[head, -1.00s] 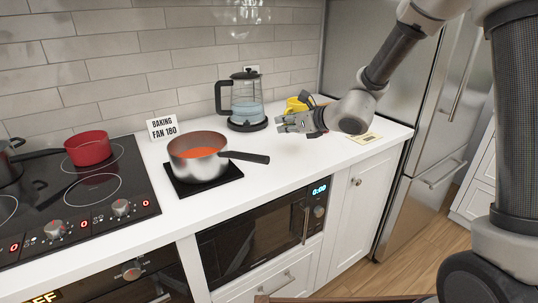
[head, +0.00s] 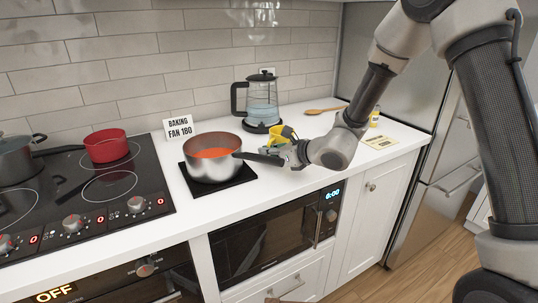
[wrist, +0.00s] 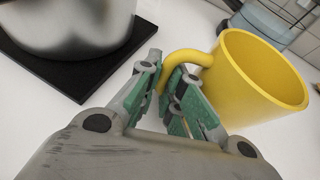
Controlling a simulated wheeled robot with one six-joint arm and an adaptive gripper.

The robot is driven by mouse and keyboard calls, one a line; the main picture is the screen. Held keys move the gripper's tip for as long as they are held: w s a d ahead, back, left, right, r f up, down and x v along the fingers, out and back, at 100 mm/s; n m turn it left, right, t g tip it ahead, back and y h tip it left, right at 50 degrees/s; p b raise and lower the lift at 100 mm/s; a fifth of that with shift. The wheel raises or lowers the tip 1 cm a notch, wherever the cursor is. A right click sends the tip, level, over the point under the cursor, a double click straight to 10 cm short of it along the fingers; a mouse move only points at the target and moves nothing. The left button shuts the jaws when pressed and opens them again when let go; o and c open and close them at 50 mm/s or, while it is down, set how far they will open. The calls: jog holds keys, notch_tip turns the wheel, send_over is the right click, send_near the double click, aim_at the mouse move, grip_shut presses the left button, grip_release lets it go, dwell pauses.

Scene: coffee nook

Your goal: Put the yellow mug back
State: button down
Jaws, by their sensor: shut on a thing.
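The yellow mug (head: 283,134) is in front of the glass kettle, partly hidden behind my gripper in the head view. My gripper (head: 272,152) is shut on the mug's handle. In the wrist view the handle runs between the two green-padded fingers (wrist: 167,82), and the mug's body (wrist: 252,80) stands out to the right, its open rim showing. I cannot tell whether the mug's base touches the white counter (head: 215,225).
A saucepan (head: 212,168) of red liquid sits on a black mat left of my gripper, its handle close to my fingers. Behind are the kettle (head: 262,103) and a sign (head: 180,129). A wooden spoon (head: 325,109), yellow bottle (head: 375,117) and note (head: 380,142) lie or stand to the right.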

jog(key=shift+f, duration=0.1)
jog(key=c, duration=1.6)
grip_release()
jog(key=shift+o, duration=0.2)
jog(key=shift+r, duration=0.2)
jog(key=v, duration=1.2)
